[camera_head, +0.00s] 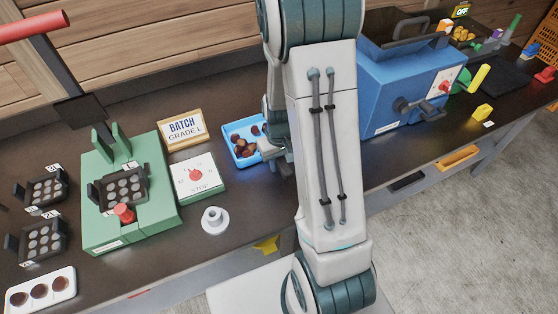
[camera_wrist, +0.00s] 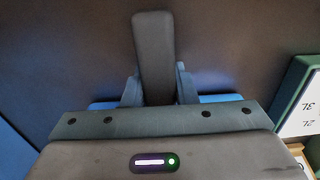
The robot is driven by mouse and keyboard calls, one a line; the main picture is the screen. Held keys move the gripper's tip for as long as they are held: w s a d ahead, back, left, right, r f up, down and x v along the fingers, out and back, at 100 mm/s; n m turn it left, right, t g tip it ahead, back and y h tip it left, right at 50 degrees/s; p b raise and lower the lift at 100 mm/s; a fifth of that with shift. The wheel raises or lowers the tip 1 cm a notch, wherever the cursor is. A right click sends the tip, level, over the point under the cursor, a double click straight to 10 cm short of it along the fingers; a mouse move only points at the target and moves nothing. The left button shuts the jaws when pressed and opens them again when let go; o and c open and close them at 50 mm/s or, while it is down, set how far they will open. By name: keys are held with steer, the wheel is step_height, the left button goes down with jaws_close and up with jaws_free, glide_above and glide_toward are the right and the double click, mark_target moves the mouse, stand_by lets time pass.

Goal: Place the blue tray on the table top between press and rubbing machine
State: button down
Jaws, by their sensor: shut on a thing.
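The blue tray (camera_head: 229,143) holds several brown chestnuts and is at the table top (camera_head: 215,100), left of my arm. Whether it rests on the table or hangs just above is hard to tell. My gripper (camera_head: 268,148) is shut on its right side; my arm hides part of this. In the wrist view, blue tray edges (camera_wrist: 220,98) show on both sides of the gripper finger (camera_wrist: 153,60). The green press (camera_head: 130,205) with a red-handled lever stands to the left. The blue rubbing machine (camera_head: 400,85) with a crank stands to the right.
A white round piece (camera_head: 214,221) lies near the front edge. Dark moulds (camera_head: 45,190) sit far left. Dark table shows bare behind the tray.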

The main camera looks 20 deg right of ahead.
steer(key=c, duration=1.2)
jaws_free()
steer(key=shift+f, duration=0.1)
steer(key=shift+o, duration=0.2)
step_height(320, 180, up, 12)
steer(key=shift+r, duration=0.15)
steer(key=s+a+r+t, duration=0.1)
steer(key=s+a+r, duration=0.2)
steer(key=s, duration=0.3)
steer(key=s+a+r+t, duration=0.2)
steer(key=s+a+r, duration=0.1)
steer(key=s+r, duration=0.3)
steer(key=shift+s+a+r, duration=0.15)
steer(key=shift+s+r, duration=0.15)
steer(key=shift+s, duration=0.45)
